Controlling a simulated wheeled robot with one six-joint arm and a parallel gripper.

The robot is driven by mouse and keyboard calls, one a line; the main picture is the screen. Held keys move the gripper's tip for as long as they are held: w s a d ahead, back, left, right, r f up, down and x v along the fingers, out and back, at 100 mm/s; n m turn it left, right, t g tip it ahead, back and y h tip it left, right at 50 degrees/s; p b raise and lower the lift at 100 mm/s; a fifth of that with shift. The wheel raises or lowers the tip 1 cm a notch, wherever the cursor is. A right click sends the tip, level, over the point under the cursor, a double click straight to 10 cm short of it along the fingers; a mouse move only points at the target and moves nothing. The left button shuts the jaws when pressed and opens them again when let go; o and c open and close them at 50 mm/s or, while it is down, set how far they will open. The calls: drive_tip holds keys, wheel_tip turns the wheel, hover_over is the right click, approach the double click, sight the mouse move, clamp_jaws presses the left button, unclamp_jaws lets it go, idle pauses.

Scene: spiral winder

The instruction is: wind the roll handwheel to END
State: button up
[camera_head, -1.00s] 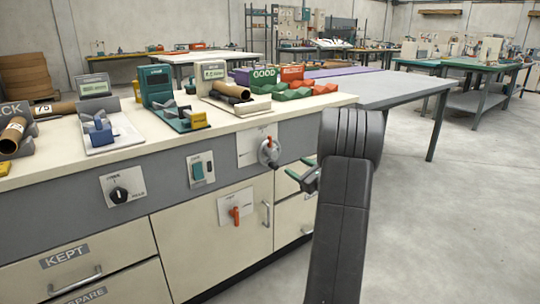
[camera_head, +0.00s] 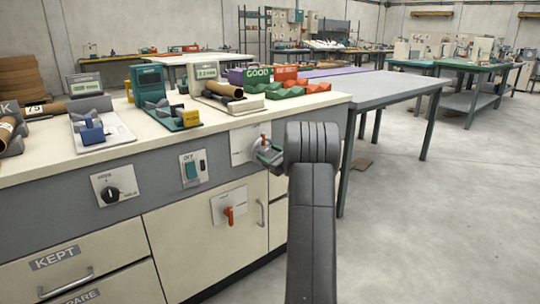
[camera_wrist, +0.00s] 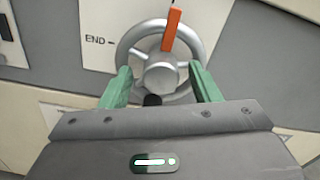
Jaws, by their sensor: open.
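The roll handwheel (camera_wrist: 194,38) is a silver spoked wheel with a round hub (camera_wrist: 161,74), on a pale plate on the bench front. An orange pointer (camera_wrist: 171,29) points up, near the top of the wheel. The END mark (camera_wrist: 98,41) is on the plate left of the wheel. A dark knob (camera_wrist: 152,100) shows at the wheel's bottom. My gripper (camera_wrist: 160,82) is open, its green fingers on either side of the hub and over the lower wheel; contact cannot be told.
The bench front also has a black rotary knob (camera_head: 112,194), a green switch (camera_head: 192,169) and a red-orange lever (camera_head: 229,213). The bench top (camera_head: 60,158) holds several devices. A grey table (camera_head: 385,86) stands behind; the floor at right is clear.

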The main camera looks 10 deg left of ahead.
drive_tip(key=c, duration=1)
